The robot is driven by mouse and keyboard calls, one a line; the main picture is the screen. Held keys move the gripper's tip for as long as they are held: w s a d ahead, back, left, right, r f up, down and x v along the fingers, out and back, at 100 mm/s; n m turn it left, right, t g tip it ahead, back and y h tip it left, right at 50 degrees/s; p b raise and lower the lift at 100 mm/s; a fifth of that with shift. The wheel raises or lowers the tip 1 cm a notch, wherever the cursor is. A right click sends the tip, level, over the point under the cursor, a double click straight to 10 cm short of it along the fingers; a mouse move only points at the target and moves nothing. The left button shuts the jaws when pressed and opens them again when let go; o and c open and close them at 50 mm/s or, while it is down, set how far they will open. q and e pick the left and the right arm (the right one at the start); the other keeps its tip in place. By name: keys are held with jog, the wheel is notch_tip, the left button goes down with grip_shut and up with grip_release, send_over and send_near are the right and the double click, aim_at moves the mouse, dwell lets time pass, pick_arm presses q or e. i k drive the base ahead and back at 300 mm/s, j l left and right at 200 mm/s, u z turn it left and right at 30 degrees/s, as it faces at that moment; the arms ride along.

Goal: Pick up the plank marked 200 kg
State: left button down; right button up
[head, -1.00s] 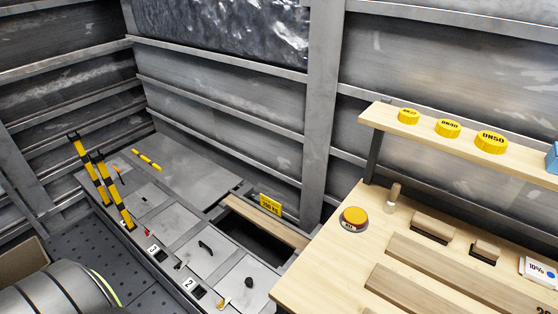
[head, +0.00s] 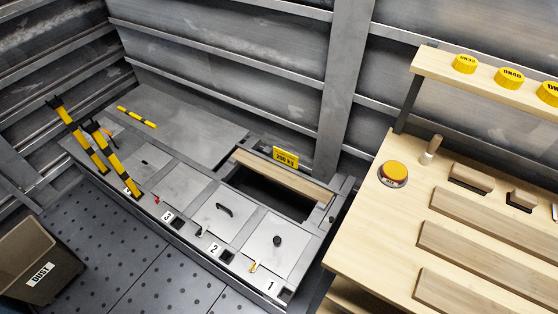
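A yellow sign reading 200 KG (head: 286,157) stands at the back edge of a dark rectangular opening in the grey floor panels. A light wooden plank (head: 284,178) lies across this opening, just in front of the sign. No marking shows on the plank itself. More wooden planks lie on the workbench at right: an upper one (head: 490,225), a middle one (head: 475,257) and a lower one (head: 455,293). I can read no weight on them. Neither of my grippers is in view.
The workbench (head: 365,235) carries an orange button (head: 393,173), a wooden peg (head: 432,150) and small blocks. A shelf (head: 440,68) holds yellow caps. Striped barriers (head: 82,138) stand at left. A bin marked DUST (head: 38,262) stands on perforated floor (head: 150,250).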

aim_at(530, 239)
jog(key=z, duration=2.35)
